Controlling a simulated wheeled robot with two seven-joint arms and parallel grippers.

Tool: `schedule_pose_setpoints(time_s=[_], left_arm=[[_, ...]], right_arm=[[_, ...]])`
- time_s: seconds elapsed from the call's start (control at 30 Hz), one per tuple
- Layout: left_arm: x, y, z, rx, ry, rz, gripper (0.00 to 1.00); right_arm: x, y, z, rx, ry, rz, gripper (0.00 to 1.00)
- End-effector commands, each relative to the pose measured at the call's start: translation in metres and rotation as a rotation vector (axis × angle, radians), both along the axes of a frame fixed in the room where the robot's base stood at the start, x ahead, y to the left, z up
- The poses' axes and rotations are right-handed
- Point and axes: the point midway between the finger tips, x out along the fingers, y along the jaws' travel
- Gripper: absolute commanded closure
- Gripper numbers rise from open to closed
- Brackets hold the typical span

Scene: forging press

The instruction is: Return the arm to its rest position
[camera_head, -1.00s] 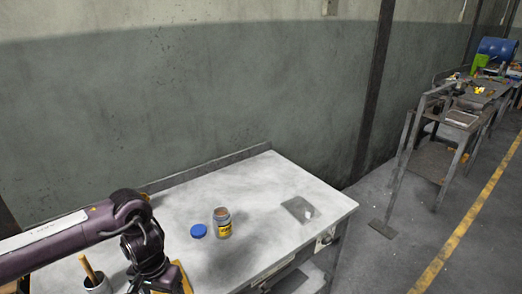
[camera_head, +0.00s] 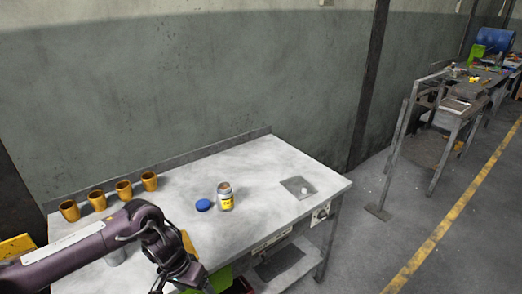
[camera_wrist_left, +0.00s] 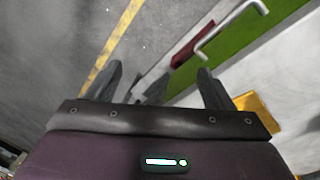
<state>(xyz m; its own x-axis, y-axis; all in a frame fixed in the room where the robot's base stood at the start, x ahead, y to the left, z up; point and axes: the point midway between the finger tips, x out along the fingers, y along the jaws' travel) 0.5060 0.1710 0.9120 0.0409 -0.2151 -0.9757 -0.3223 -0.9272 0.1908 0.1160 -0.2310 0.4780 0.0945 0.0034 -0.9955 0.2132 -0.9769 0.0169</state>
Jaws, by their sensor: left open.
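My left arm comes in from the lower left of the head view, bent in front of the workbench (camera_head: 265,170). Its wrist is at the bottom edge, and the gripper there is mostly cut off. In the left wrist view my left gripper (camera_wrist_left: 158,86) shows two grey fingers spread apart with nothing between them. It points down past the front of the bench toward the floor. My right gripper is in neither view.
On the bench stand several orange-brown cups (camera_head: 124,189), an open jar with a yellow label (camera_head: 225,197) and a blue lid (camera_head: 203,205). The wrist view shows a green panel (camera_wrist_left: 245,38) with a white handle close by. Another metal table (camera_head: 455,107) stands right.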

Motion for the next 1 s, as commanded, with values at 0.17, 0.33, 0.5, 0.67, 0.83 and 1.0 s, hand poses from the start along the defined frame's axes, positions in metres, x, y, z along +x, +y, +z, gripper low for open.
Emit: schedule_pose_setpoints(time_s=[0.17,0.33,0.5,0.67,0.83,1.0], left_arm=[[0.013,-0.041,-0.032,-0.142,-0.053,-0.058,0.24],[0.027,-0.080,-0.078,-0.297,-0.156,-0.080,0.24],[0.023,-0.087,-0.165,-0.373,-0.293,-0.010,0.24],[-0.030,-0.053,-0.265,-0.281,-0.348,0.086,0.24],[-0.121,-0.011,-0.348,-0.129,-0.309,0.143,0.24],[-0.232,0.023,-0.405,0.022,-0.213,0.156,0.24]], right_arm=[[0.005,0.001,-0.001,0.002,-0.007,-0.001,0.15],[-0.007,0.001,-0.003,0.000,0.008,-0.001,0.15],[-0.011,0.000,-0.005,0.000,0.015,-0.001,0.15],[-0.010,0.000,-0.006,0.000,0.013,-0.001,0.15],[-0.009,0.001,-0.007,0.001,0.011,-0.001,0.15],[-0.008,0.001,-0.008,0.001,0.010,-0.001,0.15]])
